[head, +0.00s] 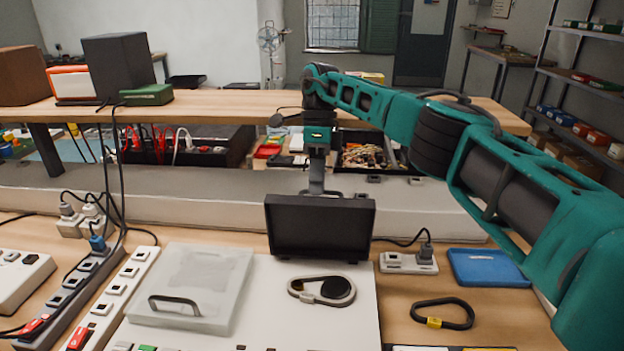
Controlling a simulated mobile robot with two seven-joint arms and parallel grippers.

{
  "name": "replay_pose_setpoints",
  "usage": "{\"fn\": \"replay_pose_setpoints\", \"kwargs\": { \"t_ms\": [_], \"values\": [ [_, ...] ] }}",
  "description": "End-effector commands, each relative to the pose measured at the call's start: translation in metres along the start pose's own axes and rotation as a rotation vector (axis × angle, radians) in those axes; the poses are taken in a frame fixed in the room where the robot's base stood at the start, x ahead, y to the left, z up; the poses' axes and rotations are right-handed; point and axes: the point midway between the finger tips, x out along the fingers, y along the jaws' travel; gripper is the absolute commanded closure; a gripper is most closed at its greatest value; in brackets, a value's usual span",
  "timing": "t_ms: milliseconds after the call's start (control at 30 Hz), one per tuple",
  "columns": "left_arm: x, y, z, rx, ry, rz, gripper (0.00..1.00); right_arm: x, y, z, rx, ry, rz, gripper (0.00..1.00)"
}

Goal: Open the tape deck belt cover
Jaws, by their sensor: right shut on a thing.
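The tape deck (355,325) is a flat white unit lying in front of me. Its black belt cover (320,228) stands raised, roughly upright, at the deck's back edge, with its hollow inner side facing me. Whether it is still joined to the deck there I cannot tell. My right gripper (316,188) comes down from above and is shut on the cover's upper edge; the fingertips are partly hidden behind it. In front of the cover, a grey belt loop with a black pulley (335,288) lies exposed on the deck. My left gripper is not in view.
A clear lid with a dark handle (194,285) covers the deck's left part. A black belt with a yellow tag (443,313) and a blue tray (488,267) lie to the right. Power strips (110,300) and cables crowd the left. A wooden shelf (230,108) stands behind.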

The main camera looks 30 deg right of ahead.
Motion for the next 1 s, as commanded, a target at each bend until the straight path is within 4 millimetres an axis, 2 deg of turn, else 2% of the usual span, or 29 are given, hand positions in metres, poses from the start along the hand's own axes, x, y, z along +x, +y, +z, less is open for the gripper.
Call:
{"fn": "replay_pose_setpoints", "kwargs": {
  "t_ms": [33,567,600,833,1000],
  "values": [
    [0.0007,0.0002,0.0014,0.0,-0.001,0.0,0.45,0.0119,-0.0008,0.0,-0.005,0.013,0.016,1.0],
    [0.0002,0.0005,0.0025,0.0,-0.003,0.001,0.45,0.012,-0.0016,-0.001,-0.007,0.014,0.023,1.0],
    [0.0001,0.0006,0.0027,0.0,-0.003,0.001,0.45,0.0118,-0.0016,-0.0009,-0.007,0.013,0.023,0.86],
    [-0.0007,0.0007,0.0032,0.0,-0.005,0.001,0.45,0.0087,-0.0017,-0.0019,-0.003,0.009,0.021,0.64],
    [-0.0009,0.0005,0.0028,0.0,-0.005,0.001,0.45,0.0073,-0.0018,-0.0023,-0.001,0.008,0.02,0.64]
  ]
}}
